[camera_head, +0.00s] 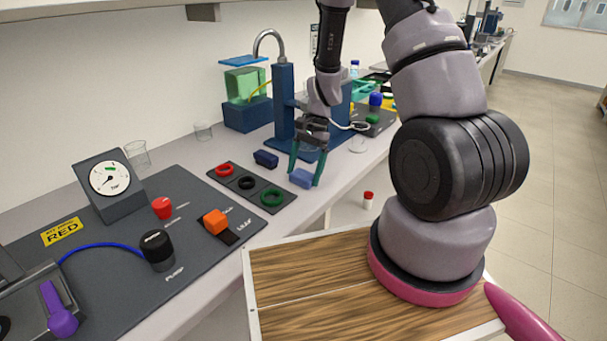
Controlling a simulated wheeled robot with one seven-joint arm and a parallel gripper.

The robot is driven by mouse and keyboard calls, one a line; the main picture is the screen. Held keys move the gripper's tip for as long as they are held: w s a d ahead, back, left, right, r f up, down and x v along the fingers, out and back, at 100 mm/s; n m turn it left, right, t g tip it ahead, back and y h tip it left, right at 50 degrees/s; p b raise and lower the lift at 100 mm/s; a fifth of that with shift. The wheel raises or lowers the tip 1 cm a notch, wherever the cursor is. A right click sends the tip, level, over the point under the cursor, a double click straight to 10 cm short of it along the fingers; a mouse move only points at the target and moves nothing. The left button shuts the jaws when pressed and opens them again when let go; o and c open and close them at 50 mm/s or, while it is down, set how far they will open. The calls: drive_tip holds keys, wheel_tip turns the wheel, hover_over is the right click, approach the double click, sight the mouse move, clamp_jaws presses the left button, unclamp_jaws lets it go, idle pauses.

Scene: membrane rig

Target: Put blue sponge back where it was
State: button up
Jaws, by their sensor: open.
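A light blue block (300,178), which looks like the blue sponge, is at the front edge of the grey bench, right of the tray of rings. My gripper (305,176) points down over it with its green fingers open, one on each side of the block. I cannot tell whether the fingers touch it or whether it rests fully on the bench. A darker navy block (265,159) lies a little to the left and behind, apart from my gripper.
A dark tray (228,184) holds red, black and green rings. A blue stand (284,100) with a tap is behind my gripper. A gauge (110,178), a black knob (156,246) and an orange block (215,221) are at left. A glass (357,144) stands to the right.

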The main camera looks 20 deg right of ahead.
drive_tip(key=w+d+r+n+t, duration=0.1)
drive_tip(key=d+r, duration=0.1)
drive_tip(key=r, duration=0.8)
drive_tip(key=d+r+t, duration=0.1)
drive_tip(key=d+r, duration=0.1)
drive_tip(key=r, duration=0.8)
drive_tip(key=s+d+r+n+t+h, duration=0.1)
drive_tip(key=s+r+n+t, duration=0.4)
drive_tip(key=s+r, duration=1.1)
wheel_tip(320, 180, up, 3)
drive_tip(key=t, duration=0.3)
drive_tip(key=shift+d+f+n+h, duration=0.15)
drive_tip(key=shift+d+n+h, duration=0.1)
drive_tip(key=shift+n+h, duration=0.15)
drive_tip(key=shift+w, duration=0.1)
idle(3.4)
